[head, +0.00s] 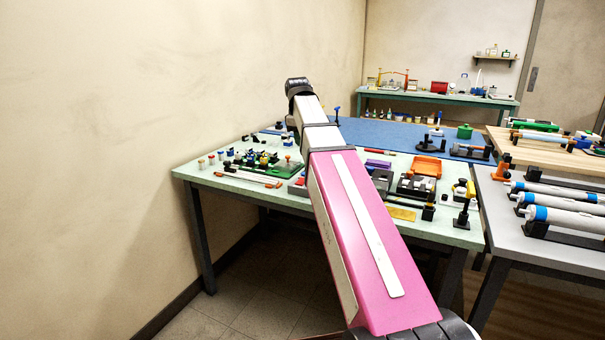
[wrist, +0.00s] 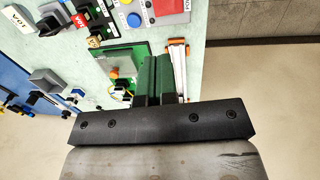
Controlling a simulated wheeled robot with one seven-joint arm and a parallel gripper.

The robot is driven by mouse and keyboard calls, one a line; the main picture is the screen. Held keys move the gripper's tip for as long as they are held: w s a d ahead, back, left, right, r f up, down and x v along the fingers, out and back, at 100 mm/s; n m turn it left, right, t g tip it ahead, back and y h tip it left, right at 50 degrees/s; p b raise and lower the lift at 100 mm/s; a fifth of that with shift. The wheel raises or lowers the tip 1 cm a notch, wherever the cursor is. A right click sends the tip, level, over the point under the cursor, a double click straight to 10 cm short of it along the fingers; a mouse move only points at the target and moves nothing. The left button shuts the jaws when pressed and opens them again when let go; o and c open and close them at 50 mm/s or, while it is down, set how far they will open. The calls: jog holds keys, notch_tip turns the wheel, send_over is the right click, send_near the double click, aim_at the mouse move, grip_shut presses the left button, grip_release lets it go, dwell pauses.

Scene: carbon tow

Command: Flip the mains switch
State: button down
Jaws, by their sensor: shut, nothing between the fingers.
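In the wrist view, my gripper (wrist: 158,62) is shut and empty, its two dark green fingers side by side. They reach over the pale green table (wrist: 205,15), beside a green circuit board (wrist: 110,62). Beyond the fingertips, at the top of the wrist view, is a red and grey panel (wrist: 170,14) with a blue round button (wrist: 134,20) next to it. I cannot tell for sure which part is the mains switch. In the head view my pink and white arm crosses the table, and I cannot make out my gripper there.
The table (head: 225,187) holds many small parts, including a green board (head: 287,167) and an orange tray (head: 425,166). A long white and orange strip (wrist: 179,65) lies right of my fingers in the wrist view. A wall stands left of the table.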

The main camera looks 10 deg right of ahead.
aim_at(301, 181)
jog(key=shift+f, duration=0.15)
jog(key=f, duration=0.4)
jog(key=w+f, duration=0.1)
jog(key=f, duration=0.4)
jog(key=d+f, duration=0.1)
jog(key=f, duration=0.3)
jog(key=shift+w+f, duration=0.2)
jog(key=shift+f, duration=0.15)
jog(key=shift+f, duration=0.15)
jog(key=shift+s, duration=0.1)
jog(key=shift+s+a+r, duration=0.2)
jog(key=shift+s+a, duration=0.25)
jog(key=shift+s, duration=0.05)
